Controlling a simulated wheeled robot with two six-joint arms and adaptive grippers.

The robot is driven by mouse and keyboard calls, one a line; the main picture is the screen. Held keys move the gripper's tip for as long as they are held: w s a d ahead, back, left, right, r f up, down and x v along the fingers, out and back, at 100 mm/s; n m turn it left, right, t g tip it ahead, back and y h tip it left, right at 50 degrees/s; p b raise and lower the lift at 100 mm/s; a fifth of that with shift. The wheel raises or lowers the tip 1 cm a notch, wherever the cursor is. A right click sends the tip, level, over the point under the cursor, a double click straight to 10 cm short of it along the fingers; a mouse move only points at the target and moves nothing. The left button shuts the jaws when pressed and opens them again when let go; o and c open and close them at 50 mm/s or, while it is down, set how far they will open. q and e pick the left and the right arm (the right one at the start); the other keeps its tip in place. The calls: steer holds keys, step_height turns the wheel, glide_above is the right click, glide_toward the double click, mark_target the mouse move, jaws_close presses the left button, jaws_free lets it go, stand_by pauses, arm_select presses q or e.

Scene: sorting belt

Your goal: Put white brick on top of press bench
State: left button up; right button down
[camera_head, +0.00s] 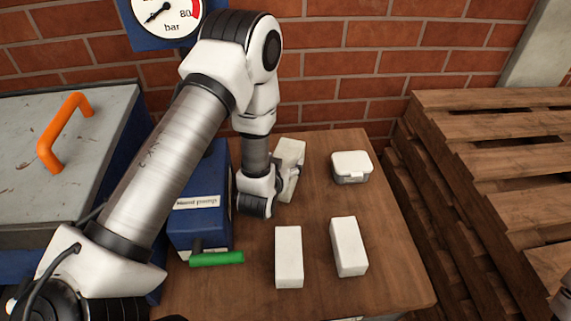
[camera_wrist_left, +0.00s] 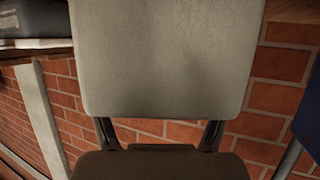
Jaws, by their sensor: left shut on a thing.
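My left gripper (camera_head: 280,183) is shut on a white brick (camera_head: 290,160) near the back of a wooden bench top (camera_head: 320,200). The brick is tilted, and I cannot tell whether it touches the wood. In the left wrist view the brick (camera_wrist_left: 165,55) fills the upper middle, between the gripper's fingers (camera_wrist_left: 160,135). Two more white bricks, one on the left (camera_head: 289,257) and one on the right (camera_head: 348,246), lie apart at the front of the wood. No label shows which surface is the press bench.
A blue hand pump (camera_head: 200,225) with a green handle (camera_head: 216,259) stands left of the bricks. A small white-lidded box (camera_head: 351,167) sits at the back right. A grey-topped blue unit (camera_head: 100,110) with an orange handle (camera_head: 63,130) is left. Wooden pallets (camera_head: 490,130) stand right.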

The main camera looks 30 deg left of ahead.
arm_select(q)
steer(key=shift+f, duration=0.2)
steer(key=shift+d+r, duration=0.15)
steer(key=o, duration=1.4)
steer(key=shift+f, duration=0.25)
steer(key=shift+r, duration=0.1)
